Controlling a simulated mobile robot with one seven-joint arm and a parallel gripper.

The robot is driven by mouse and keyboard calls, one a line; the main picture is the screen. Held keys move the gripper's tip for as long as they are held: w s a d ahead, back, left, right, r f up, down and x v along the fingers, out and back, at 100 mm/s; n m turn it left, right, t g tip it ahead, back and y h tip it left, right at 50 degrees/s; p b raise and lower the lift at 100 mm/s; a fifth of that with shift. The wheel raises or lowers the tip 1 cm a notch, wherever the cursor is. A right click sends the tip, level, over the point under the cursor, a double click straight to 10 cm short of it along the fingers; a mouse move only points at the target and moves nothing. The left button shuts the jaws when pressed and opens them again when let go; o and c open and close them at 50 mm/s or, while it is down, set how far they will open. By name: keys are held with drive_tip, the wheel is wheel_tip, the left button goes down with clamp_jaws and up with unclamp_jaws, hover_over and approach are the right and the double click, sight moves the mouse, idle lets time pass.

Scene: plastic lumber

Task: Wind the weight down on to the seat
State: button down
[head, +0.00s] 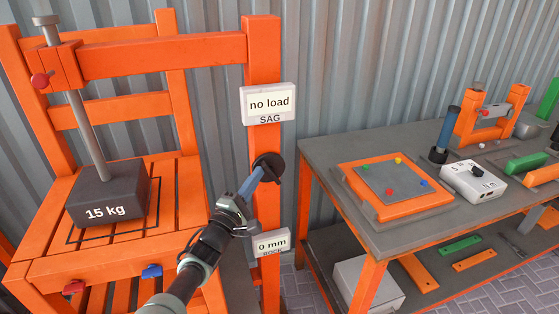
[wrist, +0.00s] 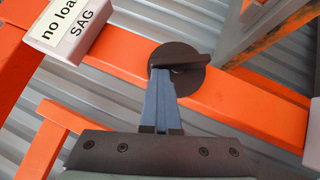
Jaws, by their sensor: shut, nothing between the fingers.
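A dark grey weight (head: 108,192) marked "15 kg" is on the end of a grey rod (head: 88,130) over the orange slatted seat (head: 184,172). I cannot tell whether a small gap lies beneath it. A SAG display (head: 268,103) on the orange post reads "no load". Below it is a dark round knob (head: 274,165) with a raised bar. The knob also shows in the wrist view (wrist: 185,55). My gripper (head: 259,172) is shut and empty, its blue fingers together. Its tips (wrist: 162,72) are at the knob's bar; contact is unclear.
A lower display (head: 271,244) reads "0 mm". The grey workbench (head: 340,160) at right holds an orange board (head: 400,208) and a white box (head: 472,182).

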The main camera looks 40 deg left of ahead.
sight(267, 167)
drive_tip(key=shift+w+d+r+m+g+h+p, duration=0.25)
drive_tip(key=shift+r+m+g+p, duration=0.35)
drive_tip(key=shift+p, duration=0.5)
drive_tip(key=shift+w+d+r+m+g+h+p, duration=0.15)
drive_tip(key=shift+r+m+g+h+p, duration=0.25)
drive_tip(key=shift+m+p, duration=0.5)
drive_tip(key=g+p, duration=0.1)
drive_tip(key=p, duration=0.1)
drive_tip(key=m+g+p, duration=0.1)
drive_tip(key=shift+w+d+r+m+p, duration=0.15)
drive_tip(key=shift+w+d+m+p, duration=0.05)
drive_tip(key=shift+d+m+p, duration=0.15)
drive_tip(key=shift+w+d+r+p, duration=0.3)
drive_tip(key=shift+w+p, duration=0.1)
drive_tip(key=shift+p, duration=0.25)
